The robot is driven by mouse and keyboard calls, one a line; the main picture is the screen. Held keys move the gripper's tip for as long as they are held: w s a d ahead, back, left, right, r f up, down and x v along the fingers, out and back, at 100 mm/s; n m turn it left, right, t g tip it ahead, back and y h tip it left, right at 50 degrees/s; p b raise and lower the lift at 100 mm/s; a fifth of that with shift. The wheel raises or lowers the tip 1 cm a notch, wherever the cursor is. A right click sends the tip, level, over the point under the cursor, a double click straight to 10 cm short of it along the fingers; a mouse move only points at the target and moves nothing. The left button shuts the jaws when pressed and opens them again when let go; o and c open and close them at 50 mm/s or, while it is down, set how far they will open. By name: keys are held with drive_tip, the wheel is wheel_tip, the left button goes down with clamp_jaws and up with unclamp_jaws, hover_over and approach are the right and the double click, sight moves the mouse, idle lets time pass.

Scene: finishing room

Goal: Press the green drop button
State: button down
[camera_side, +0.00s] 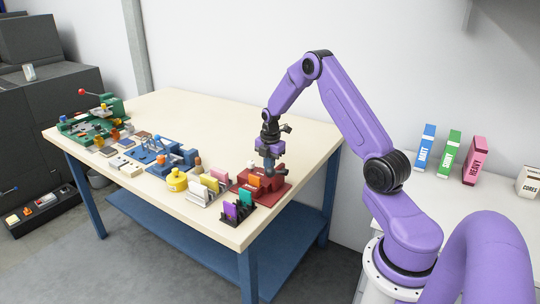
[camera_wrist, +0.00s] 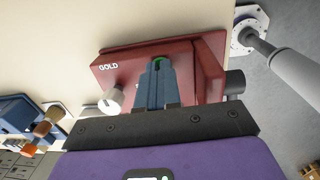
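The green drop button (camera_wrist: 158,59) shows as a small green arc on the red machine marked GOLD (camera_wrist: 122,72). Most of it is hidden behind my fingertips in the wrist view. The red machine also shows in the side view (camera_side: 272,192), at the table's right end; the button cannot be made out there. My gripper (camera_wrist: 157,66) has its blue-grey fingers together with nothing seen between them. In the side view my gripper (camera_side: 269,170) points down over the red machine. I cannot tell whether the fingertips touch the button.
A white knob (camera_wrist: 112,101) is on the machine, left of my fingers. A black rack with purple and green cards (camera_side: 238,212), white racks (camera_side: 202,192) and a yellow pot (camera_side: 176,181) stand nearby. The back of the table (camera_side: 205,115) is clear.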

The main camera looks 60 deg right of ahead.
wheel_tip(320, 180, up, 14)
drive_tip(key=shift+s+a, duration=0.15)
drive_tip(key=shift+s, duration=0.15)
idle(0.8)
drive_tip(key=s+a+r+m, duration=0.15)
drive_tip(key=s+a, duration=0.35)
drive_tip(key=a, duration=0.7)
drive_tip(key=s+a+r+m, duration=0.15)
drive_tip(key=s+a, duration=0.25)
drive_tip(key=a, duration=0.9)
drive_tip(key=s+a+m, duration=0.1)
drive_tip(key=s+a, duration=0.1)
drive_tip(key=s, duration=0.9)
drive_tip(key=s+a+f+m, duration=0.1)
drive_tip(key=s+a, duration=0.2)
drive_tip(key=s, duration=0.9)
drive_tip(key=shift+s+a+g+y, duration=0.25)
drive_tip(key=shift+a+g+y, duration=0.05)
drive_tip(key=shift+a+y, duration=0.1)
